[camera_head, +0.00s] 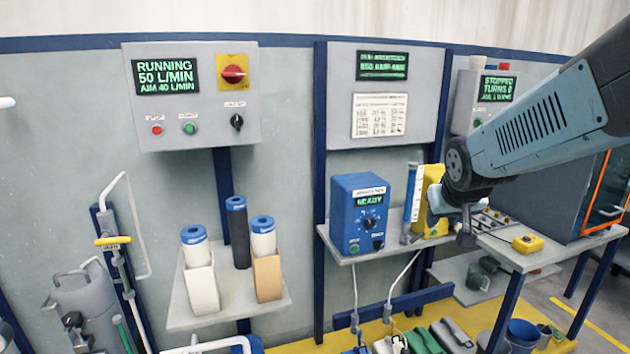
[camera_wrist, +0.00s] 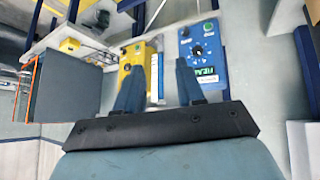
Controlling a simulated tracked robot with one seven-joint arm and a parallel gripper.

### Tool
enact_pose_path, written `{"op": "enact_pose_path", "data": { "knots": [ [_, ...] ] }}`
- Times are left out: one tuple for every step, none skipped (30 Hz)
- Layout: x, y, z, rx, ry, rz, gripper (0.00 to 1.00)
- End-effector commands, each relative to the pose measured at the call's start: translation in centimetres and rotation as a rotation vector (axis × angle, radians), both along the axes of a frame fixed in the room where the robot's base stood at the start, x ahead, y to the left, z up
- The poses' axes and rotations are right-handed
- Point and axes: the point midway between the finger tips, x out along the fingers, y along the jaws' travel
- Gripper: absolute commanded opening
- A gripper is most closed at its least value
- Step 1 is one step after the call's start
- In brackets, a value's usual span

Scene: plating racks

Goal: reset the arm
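My arm reaches in from the right edge in the head view. My gripper (camera_head: 460,222) hangs in front of the yellow device on the shelf, beside the blue box. In the wrist view my gripper (camera_wrist: 160,82) shows two dark fingers spread apart with a gap between them. Nothing is held between the fingers. The wrist picture is upside down, with the blue box (camera_wrist: 203,65) and the yellow device (camera_wrist: 134,70) beyond the fingertips.
A shelf (camera_head: 318,238) carries the blue box marked READY (camera_head: 364,213). A lower shelf (camera_head: 222,308) holds filter cartridges (camera_head: 238,230). A control panel reading RUNNING 50 L/MIN (camera_head: 190,95) hangs at left. A dark cabinet (camera_head: 560,205) stands at right. A workbench (camera_head: 545,258) carries a yellow button box (camera_head: 528,244).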

Motion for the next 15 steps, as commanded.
{"op": "enact_pose_path", "data": {
  "knots": [
    [-1.4,0.3,0.8,0.006,0.007,-0.003,0.38],
    [-2.3,0.4,1.1,0.01,0.018,-0.004,0.38],
    [-3.4,0.6,1.5,0.015,0.031,-0.005,0.38],
    [-4.3,0.8,1.8,0.021,0.041,-0.006,0.38],
    [-5.2,1.0,2.1,0.026,0.051,-0.006,0.38],
    [-6.4,1.2,2.5,0.034,0.065,-0.005,0.38],
    [-7.3,1.4,2.7,0.041,0.075,-0.005,0.38],
    [-8.2,1.5,2.9,0.049,0.085,-0.004,0.38],
    [-9.4,1.7,3.2,0.057,0.099,-0.001,0.38],
    [-10.2,1.9,3.3,0.064,0.109,0.002,0.38],
    [-11.0,2.1,3.5,0.071,0.119,0.005,0.38],
    [-12.0,2.2,3.7,0.08,0.13,0.009,0.38],
    [-12.7,2.4,3.7,0.085,0.139,0.011,0.38],
    [-13.3,2.5,3.8,0.092,0.146,0.014,0.38],
    [-14.1,2.6,3.9,0.1,0.156,0.017,0.38]
  ]
}}
